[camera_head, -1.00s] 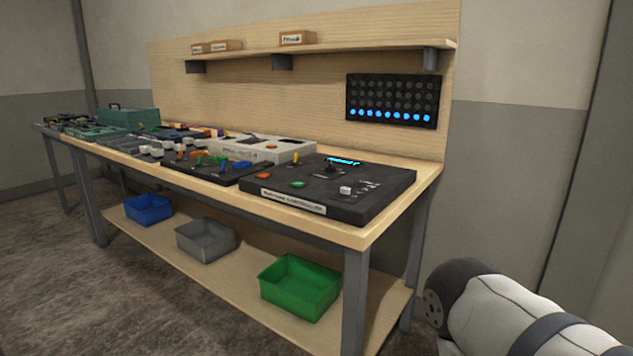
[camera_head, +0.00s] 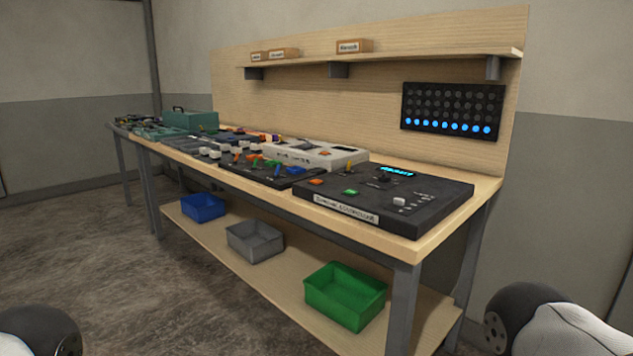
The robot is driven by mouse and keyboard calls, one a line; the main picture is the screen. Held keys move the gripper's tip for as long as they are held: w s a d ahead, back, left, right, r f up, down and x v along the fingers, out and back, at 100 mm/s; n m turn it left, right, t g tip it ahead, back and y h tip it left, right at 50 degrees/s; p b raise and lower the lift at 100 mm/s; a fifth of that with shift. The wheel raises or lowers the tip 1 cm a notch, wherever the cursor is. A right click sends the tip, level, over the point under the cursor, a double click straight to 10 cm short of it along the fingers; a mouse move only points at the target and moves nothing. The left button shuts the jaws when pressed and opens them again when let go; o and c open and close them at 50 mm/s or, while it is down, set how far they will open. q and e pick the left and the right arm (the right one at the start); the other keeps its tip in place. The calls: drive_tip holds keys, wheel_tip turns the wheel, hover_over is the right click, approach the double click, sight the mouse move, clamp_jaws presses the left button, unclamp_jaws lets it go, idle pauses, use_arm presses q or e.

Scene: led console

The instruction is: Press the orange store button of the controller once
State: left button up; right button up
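The black controller (camera_head: 430,208) lies flat at the near right end of the workbench top. Its orange button (camera_head: 316,182) is at its left front part. A green button (camera_head: 351,192), a yellow lever (camera_head: 376,166), a dark knob, a white knob (camera_head: 399,202) and a lit blue display (camera_head: 396,171) are also on it. A label (camera_head: 345,207) runs along its front edge; I cannot read it surely. Parts of my arms show at the lower left and lower right corners, apart from the bench. Neither gripper is in view.
The bench (camera_head: 425,245) carries other consoles: a white one (camera_head: 345,155), a dark one with coloured levers, and a teal box (camera_head: 190,119). An LED panel (camera_head: 452,111) with a lit blue bottom row hangs behind. Blue, grey and green bins (camera_head: 345,295) stand below. The floor at left is clear.

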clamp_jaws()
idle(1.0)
